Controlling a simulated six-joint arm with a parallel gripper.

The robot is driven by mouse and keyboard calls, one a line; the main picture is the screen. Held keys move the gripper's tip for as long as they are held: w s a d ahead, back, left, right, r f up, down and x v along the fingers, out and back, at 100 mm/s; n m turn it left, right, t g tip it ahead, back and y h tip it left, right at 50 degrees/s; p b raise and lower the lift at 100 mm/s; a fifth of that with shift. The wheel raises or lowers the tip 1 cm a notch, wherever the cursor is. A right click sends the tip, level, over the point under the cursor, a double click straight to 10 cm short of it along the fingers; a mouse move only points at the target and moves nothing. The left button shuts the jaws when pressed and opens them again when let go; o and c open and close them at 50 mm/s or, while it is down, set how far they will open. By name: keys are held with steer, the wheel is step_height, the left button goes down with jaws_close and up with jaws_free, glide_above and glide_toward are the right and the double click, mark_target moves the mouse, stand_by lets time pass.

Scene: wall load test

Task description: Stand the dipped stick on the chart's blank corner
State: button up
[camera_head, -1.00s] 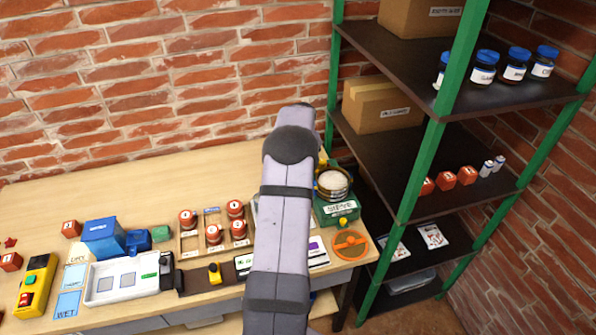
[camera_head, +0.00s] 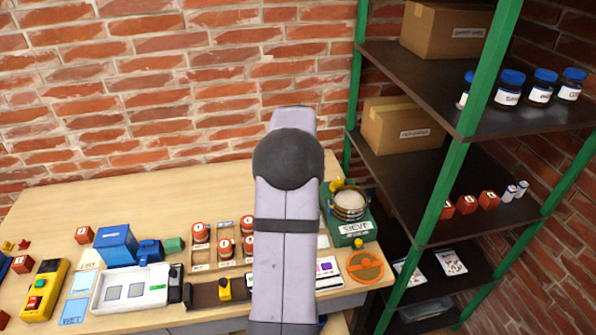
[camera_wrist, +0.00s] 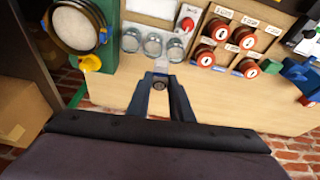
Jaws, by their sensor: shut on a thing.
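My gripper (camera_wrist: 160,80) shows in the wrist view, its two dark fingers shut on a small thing. I take this to be the stick; it is seen nearly end on, so its length and dipped end cannot be made out. The fingertips are over the bench, beside several round glass dishes. In the head view my arm hides the gripper and what it holds. A white card with a purple patch (camera_head: 327,267), perhaps the chart, shows just right of my arm. The arm covers its left part, and I cannot tell which corner is blank.
A green sieve stand (camera_head: 350,231) and an orange disc (camera_head: 365,266) are at the bench's right end. Red-capped jars in a wooden rack (camera_head: 201,257), a white tray (camera_head: 130,288) and a blue box (camera_head: 115,243) stand left of my arm. Shelves with green posts (camera_head: 453,180) rise at right.

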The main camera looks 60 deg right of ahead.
steer(key=s+a+f+m, duration=0.1)
steer(key=s+a+f, duration=0.7)
steer(key=a, duration=0.5)
step_height(320, 180, down, 3)
steer(key=shift+s+a+r, duration=0.15)
steer(key=shift+s+a, duration=0.05)
steer(key=shift+a, duration=0.05)
steer(key=shift+b, duration=0.35)
steer(key=shift+f+b, duration=2.8)
steer(key=shift+f, duration=0.4)
steer(key=shift+f, duration=0.2)
steer(key=o, duration=0.9)
steer(key=shift+c, duration=1)
